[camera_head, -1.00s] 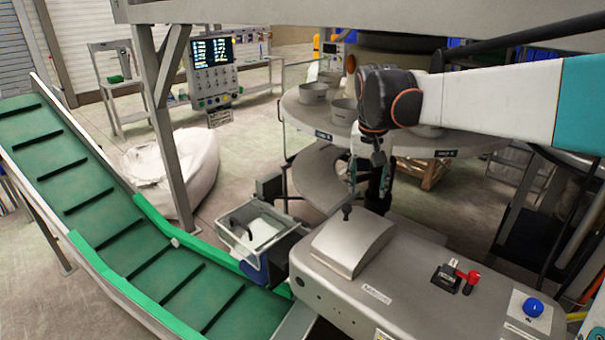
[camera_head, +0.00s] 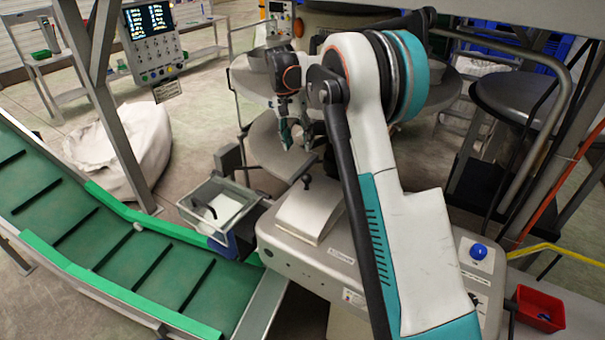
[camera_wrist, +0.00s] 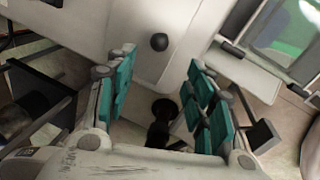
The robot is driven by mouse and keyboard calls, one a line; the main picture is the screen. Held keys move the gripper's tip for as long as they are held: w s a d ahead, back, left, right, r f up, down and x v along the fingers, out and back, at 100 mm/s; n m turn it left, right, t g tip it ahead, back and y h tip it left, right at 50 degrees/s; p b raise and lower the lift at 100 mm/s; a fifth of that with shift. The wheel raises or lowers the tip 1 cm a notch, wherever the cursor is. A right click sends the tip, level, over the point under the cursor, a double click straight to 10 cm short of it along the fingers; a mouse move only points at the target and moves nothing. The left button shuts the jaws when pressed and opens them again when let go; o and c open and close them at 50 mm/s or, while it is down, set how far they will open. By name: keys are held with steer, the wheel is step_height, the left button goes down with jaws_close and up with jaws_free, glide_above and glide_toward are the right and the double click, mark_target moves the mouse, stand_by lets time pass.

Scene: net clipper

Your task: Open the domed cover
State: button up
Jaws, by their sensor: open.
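The domed cover (camera_head: 311,211) is a grey, curved metal lid on top of the grey machine housing (camera_head: 281,241), and it looks closed. A black ball knob (camera_head: 307,181) stands at its far edge. My gripper (camera_head: 297,146) is above and beyond the knob, pointing down, apart from it. In the wrist view the teal-padded fingers of my gripper (camera_wrist: 160,105) are spread wide with nothing between them. The black knob (camera_wrist: 159,42) shows ahead of the fingertips, on the pale cover (camera_wrist: 165,68). My arm hides the right part of the housing.
A clear bin (camera_head: 216,207) stands left of the housing, beside the green conveyor (camera_head: 120,262).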

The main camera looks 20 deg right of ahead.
mark_target(305, 175)
steer(key=f, duration=0.4)
steer(key=s+d+f+b, duration=0.1)
steer(key=f, duration=0.3)
steer(key=s+f, duration=0.1)
steer(key=f, duration=0.4)
steer(key=shift+d, duration=0.4)
jaws_close()
